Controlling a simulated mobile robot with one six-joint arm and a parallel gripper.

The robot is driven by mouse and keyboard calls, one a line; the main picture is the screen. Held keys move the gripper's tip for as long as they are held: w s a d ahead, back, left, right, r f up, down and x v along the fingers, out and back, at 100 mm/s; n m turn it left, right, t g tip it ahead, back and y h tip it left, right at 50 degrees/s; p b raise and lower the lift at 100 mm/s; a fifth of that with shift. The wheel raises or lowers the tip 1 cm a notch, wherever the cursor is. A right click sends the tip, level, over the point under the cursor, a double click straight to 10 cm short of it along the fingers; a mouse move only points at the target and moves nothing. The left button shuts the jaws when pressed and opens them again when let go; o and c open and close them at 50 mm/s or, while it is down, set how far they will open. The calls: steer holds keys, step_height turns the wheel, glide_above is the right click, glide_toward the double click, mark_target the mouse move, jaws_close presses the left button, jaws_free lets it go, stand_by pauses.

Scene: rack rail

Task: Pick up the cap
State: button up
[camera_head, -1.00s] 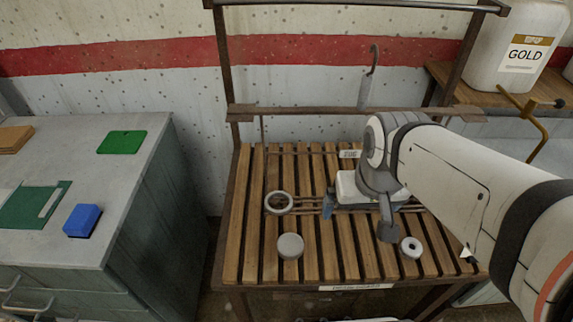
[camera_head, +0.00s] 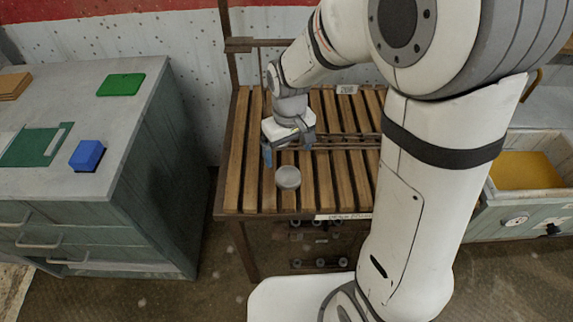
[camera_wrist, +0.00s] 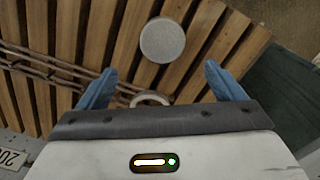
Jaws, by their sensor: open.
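A round grey cap (camera_head: 288,177) lies flat on the slatted wooden bench (camera_head: 245,178), near its front left. It also shows in the wrist view (camera_wrist: 162,40), just beyond my fingertips and roughly centred between them. My gripper (camera_head: 287,152) is open and empty, with blue fingers pointing down. In the head view it appears just behind the cap, apart from it. In the wrist view the two fingers (camera_wrist: 160,72) are spread wide. A pale ring (camera_wrist: 150,98) lies between them, partly hidden by the gripper body.
Thin rails (camera_head: 340,140) run across the slats to the right of my gripper. A grey cabinet (camera_head: 110,165) stands at the left with a blue block (camera_head: 87,155) and a green plate (camera_head: 120,84) on it. My arm hides the bench's right side.

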mark_target(288, 175)
steer(key=shift+a+f, duration=0.15)
steer(key=shift+f, duration=0.65)
steer(key=f, duration=0.6)
steer(key=shift+s+f, duration=0.3)
steer(key=shift+f, duration=0.1)
steer(key=shift+c, duration=0.4)
steer(key=c, duration=1)
